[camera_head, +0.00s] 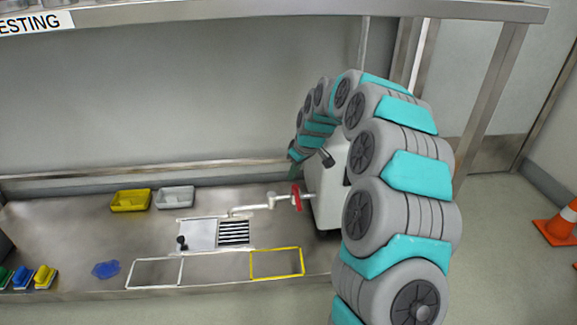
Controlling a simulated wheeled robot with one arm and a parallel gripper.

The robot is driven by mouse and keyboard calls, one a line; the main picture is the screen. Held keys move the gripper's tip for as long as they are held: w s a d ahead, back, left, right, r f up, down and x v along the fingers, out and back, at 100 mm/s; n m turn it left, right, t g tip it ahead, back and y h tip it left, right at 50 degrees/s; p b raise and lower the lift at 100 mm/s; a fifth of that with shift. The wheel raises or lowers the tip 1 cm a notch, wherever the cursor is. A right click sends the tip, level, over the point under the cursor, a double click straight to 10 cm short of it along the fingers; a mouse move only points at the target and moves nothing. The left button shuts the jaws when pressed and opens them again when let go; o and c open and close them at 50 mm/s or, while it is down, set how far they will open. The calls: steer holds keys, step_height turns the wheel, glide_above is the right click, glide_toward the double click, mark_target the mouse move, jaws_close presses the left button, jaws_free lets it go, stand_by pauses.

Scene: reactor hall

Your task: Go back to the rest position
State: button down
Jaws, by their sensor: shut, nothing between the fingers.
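My arm rises from the lower right, arches over and bends down at its far end. My gripper (293,172) is small and partly hidden at that end, in the air above the workbench (90,235). It is shut and holds nothing. Below it is a red handle (296,197) on a pale pipe (258,206) that reaches a white machine (326,205). I see a gap between the gripper and the handle.
A yellow tray (131,200) and a grey tray (175,197) stand at the back. A slotted panel (234,232), white frame (154,286), yellow frame (277,277) and blue piece (106,269) lie in front. A shelf (270,14) overhangs. An orange cone (562,225) stands right.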

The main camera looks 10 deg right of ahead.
steer(key=s+a+r+m+g+p, duration=0.1)
steer(key=s+a+r+p, duration=0.15)
steer(key=s+r, duration=0.6)
steer(key=s+a+r+m+g+p, duration=0.1)
steer(key=s+a+r+p, duration=0.3)
steer(key=s, duration=0.8)
steer(key=s+d+r+m+g+p, duration=0.1)
steer(key=s+d+r, duration=0.1)
steer(key=s, duration=0.8)
steer(key=s+d+r+m+g+h+p, duration=0.1)
steer(key=s+d+r+m+p, duration=0.1)
steer(key=s, duration=0.7)
steer(key=s+d+r+m+g+h+p, duration=0.1)
steer(key=s+d+r+m, duration=0.1)
steer(key=s, duration=0.8)
steer(key=shift+s+d+p, duration=0.25)
steer(key=shift+s+p, duration=0.1)
steer(key=shift+p, duration=0.05)
